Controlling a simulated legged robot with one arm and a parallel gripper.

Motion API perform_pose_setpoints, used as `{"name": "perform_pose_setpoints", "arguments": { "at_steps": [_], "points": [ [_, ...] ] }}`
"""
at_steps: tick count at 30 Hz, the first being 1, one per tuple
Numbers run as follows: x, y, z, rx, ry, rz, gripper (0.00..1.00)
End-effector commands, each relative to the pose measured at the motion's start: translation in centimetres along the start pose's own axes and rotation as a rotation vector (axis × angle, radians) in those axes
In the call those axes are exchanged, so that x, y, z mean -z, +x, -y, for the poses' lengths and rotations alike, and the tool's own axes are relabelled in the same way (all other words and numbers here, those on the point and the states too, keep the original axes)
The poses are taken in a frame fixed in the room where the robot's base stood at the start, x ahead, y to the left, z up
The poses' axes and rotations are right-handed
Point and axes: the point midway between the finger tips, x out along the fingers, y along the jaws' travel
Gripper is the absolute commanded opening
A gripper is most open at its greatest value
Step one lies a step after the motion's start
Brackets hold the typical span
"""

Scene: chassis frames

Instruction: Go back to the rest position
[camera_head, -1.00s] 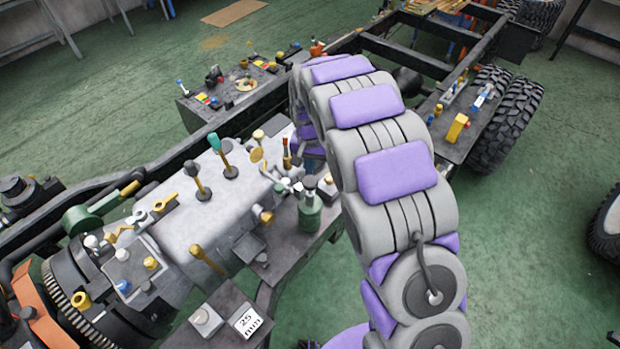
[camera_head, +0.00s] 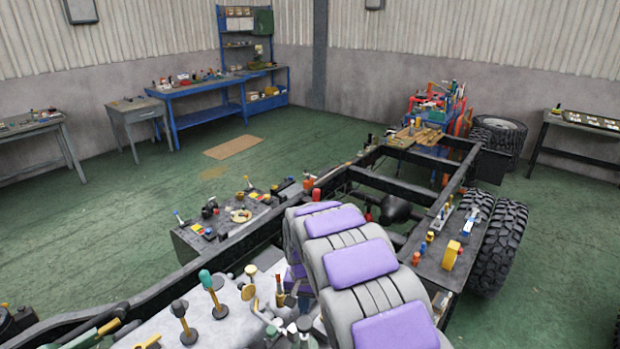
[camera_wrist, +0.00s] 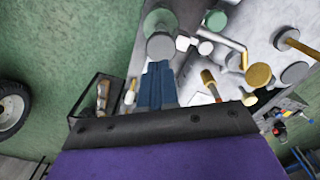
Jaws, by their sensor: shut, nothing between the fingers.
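My gripper (camera_wrist: 158,70) shows in the wrist view as two blue fingers held together, with nothing between them. It points at a green bottle with a grey cap (camera_wrist: 160,45); I cannot tell whether they touch.
The chassis frame (camera_head: 398,184) runs to the back right. The grey housing (camera_head: 235,325) carries several upright levers. A side box (camera_head: 185,240) holds small parts. A wheel (camera_head: 500,245) stands at right. Blue workbench (camera_head: 190,118) is at the back. Green floor at left is mostly clear.

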Motion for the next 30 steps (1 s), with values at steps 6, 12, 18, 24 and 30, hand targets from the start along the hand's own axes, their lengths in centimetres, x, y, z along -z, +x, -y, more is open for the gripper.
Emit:
{"name": "perform_pose_setpoints", "arguments": {
  "at_steps": [6,12,18,24,30],
  "points": [
    [-2.7,-3.4,-3.7,-0.013,0.0,0.007,0.0],
    [-7.2,-7.0,-8.2,-0.024,-0.008,0.025,0.0],
    [-12.8,-9.6,-12.2,-0.03,-0.021,0.055,0.0],
    [-18.8,-11.3,-15.4,-0.028,-0.041,0.079,0.0],
    [-25.2,-11.9,-18.1,-0.023,-0.069,0.106,0.0]
  ]
}}
